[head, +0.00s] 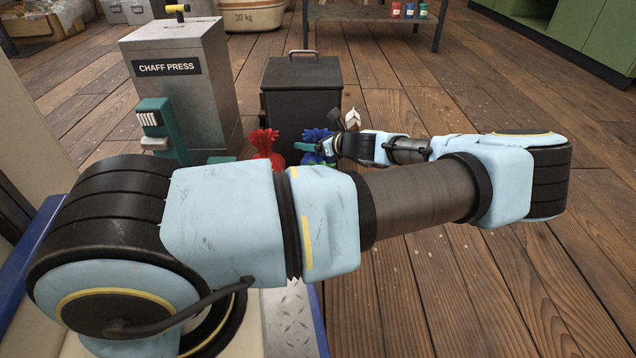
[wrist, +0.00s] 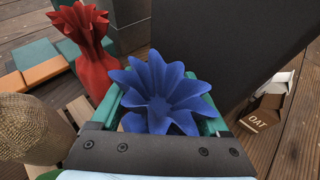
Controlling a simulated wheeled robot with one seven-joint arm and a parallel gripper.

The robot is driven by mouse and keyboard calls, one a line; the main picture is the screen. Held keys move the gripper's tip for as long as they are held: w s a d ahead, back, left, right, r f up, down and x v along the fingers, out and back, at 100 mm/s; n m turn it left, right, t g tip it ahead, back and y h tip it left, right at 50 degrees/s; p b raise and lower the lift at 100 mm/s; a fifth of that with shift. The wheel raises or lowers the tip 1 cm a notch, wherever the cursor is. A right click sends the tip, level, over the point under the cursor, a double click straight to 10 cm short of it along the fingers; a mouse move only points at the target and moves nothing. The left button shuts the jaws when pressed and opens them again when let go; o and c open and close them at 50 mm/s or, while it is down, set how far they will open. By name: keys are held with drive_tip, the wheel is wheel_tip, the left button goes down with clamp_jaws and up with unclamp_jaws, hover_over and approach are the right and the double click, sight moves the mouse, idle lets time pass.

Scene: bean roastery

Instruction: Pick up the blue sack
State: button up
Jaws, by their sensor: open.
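The blue sack (head: 316,136) stands upright in front of the black bin, partly hidden behind my arm in the head view. In the wrist view its gathered, flared top (wrist: 160,95) fills the middle. My gripper (wrist: 166,108) is open, with a teal finger on either side of the blue sack's neck. Whether the fingers touch the sack is hidden by the flared top. In the head view my gripper (head: 318,147) shows small at the sack.
A red sack (head: 264,145) stands close to the left. The black bin (head: 301,100) is right behind, and the chaff press (head: 180,85) is further left. A small carton marked OAT (wrist: 262,115) lies to the right; a woven sack (wrist: 30,128) is at left. Open plank floor lies right.

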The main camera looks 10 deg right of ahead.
drive_tip(key=shift+c, duration=0.3)
clamp_jaws()
idle(0.4)
idle(0.6)
drive_tip(key=shift+w+r, duration=0.1)
